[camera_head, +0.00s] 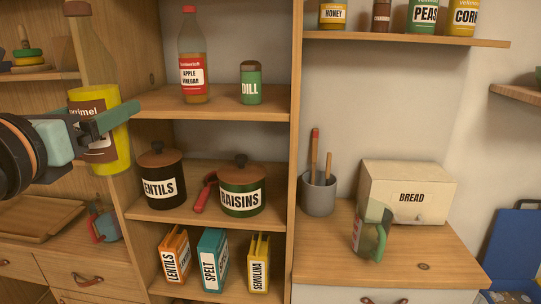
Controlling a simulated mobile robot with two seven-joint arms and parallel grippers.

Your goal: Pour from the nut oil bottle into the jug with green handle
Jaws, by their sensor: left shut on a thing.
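My left gripper (104,124) comes in from the left and is shut on a tall clear bottle (117,152) with yellow oil, a brown label and a brown cap. I take it as the nut oil bottle; the gripper hides part of its label. It is held in the air before the shelves, roughly upright with a slight lean in the picture. The glass jug with green handle (379,244) stands upright on the wooden counter at the right, well apart from the bottle. My right gripper is not in view.
A bread box (410,194) and a grey utensil pot (318,194) stand behind the jug. The shelves hold a vinegar bottle (193,75), a raisins pot (242,203) and cartons. Another jug (104,226) stands lower left.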

